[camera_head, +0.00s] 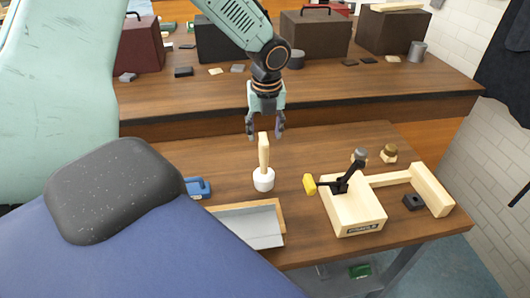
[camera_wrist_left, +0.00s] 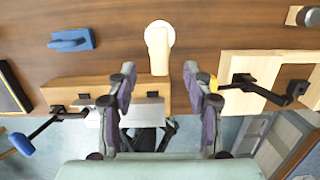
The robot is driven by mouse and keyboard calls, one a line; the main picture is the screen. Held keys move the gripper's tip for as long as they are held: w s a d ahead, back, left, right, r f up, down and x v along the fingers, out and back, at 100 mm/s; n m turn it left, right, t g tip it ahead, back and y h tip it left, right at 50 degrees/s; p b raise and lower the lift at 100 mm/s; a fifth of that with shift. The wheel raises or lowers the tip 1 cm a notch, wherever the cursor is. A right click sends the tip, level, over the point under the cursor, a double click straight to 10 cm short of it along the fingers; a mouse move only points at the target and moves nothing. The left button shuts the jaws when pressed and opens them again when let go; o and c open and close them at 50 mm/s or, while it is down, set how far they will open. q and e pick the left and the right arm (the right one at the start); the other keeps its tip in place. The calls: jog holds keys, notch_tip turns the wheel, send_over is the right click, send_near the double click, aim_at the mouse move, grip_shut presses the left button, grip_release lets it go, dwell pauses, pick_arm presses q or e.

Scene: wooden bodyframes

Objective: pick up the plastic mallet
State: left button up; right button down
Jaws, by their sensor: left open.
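The plastic mallet (camera_head: 263,179) stands upright on its white head on the wooden bench, with its pale wooden handle pointing up. In the left wrist view the mallet (camera_wrist_left: 159,48) shows near the top centre. My left gripper (camera_head: 265,135) points down over the mallet, with its fingers apart on either side of the handle's upper end. In the left wrist view the gripper (camera_wrist_left: 160,75) has its dark fingers spread, with nothing clamped between them. I cannot tell whether a finger touches the handle. My right gripper is not in view.
A grey metal piece with a wooden edge (camera_head: 265,238) lies in front of the mallet. A blue tool (camera_head: 198,188) is to its left. A wooden jig with a black clamp (camera_head: 352,208) stands to its right. Several cases, including a brown one (camera_head: 315,37), stand on the bench behind.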

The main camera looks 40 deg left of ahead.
aim_at(263, 142)
pick_arm(q)
jog(key=shift+w, duration=0.1)
jog(key=f, duration=0.2)
jog(key=a+f, duration=0.1)
jog(key=f, duration=0.2)
jog(key=w+f, duration=0.1)
jog(key=f, duration=0.1)
jog(key=shift+w+a+f+b, duration=0.1)
jog(key=shift+a+f+b, duration=0.05)
jog(key=shift+f+b, duration=0.15)
jog(key=shift+s+a+r, duration=0.15)
jog(key=shift+s, duration=0.05)
jog(key=shift+c, duration=0.6)
jog(key=shift+w, duration=0.15)
jog(key=c, duration=0.5)
grip_shut()
